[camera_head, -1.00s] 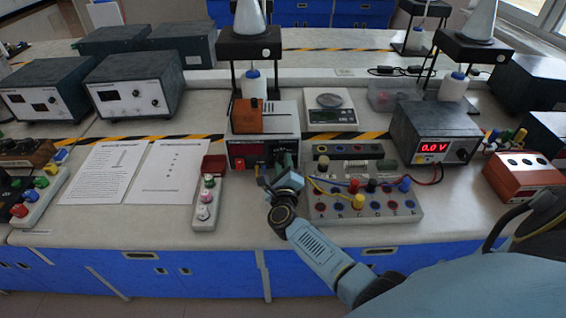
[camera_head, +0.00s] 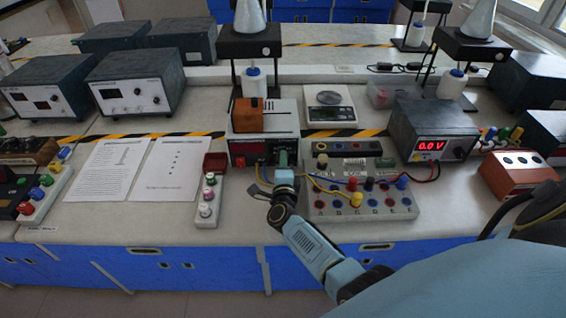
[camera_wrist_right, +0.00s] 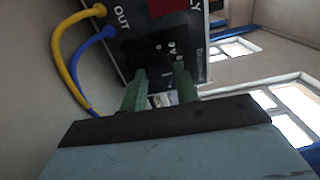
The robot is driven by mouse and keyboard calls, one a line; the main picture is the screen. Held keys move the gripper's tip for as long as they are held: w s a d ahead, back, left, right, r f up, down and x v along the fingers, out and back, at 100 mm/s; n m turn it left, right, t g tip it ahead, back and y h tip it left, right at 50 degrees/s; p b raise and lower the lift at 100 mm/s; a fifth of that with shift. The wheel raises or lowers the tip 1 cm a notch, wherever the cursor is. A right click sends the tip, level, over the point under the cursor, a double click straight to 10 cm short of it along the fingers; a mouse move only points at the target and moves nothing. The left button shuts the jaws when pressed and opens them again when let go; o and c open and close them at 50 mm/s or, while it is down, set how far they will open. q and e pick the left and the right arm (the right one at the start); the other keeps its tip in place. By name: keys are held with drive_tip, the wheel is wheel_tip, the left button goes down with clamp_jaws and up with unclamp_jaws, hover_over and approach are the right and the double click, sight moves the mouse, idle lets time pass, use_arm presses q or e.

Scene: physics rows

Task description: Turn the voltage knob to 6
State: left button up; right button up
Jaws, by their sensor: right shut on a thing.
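The power supply (camera_head: 262,120) is a light box with a dark front panel and a red display (camera_head: 251,150), in the middle of the head view. My right gripper (camera_head: 283,158) is at the right part of this panel. In the wrist view its green fingers (camera_wrist_right: 161,88) are shut on a dark knob (camera_wrist_right: 160,66) on the panel. The knob's pointer and scale are mostly hidden, so I cannot tell its setting. A meter box (camera_head: 432,130) at the right shows 0.0 V in red. My left gripper is not in view.
A yellow cable (camera_wrist_right: 63,35) and a blue cable (camera_wrist_right: 83,45) leave the panel beside my gripper. A grey terminal board (camera_head: 330,208) stands close to my right forearm. A small switch strip (camera_head: 206,215) and white papers (camera_head: 170,170) lie to the left.

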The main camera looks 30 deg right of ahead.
idle(0.4)
drive_tip(key=o, duration=1)
drive_tip(key=shift+c, duration=0.2)
drive_tip(key=p+v, duration=0.1)
drive_tip(key=v, duration=1.1)
drive_tip(key=shift+s+a, duration=0.1)
drive_tip(key=shift+s, duration=0.2)
drive_tip(key=shift+s+a, duration=0.25)
drive_tip(key=shift+s, duration=0.15)
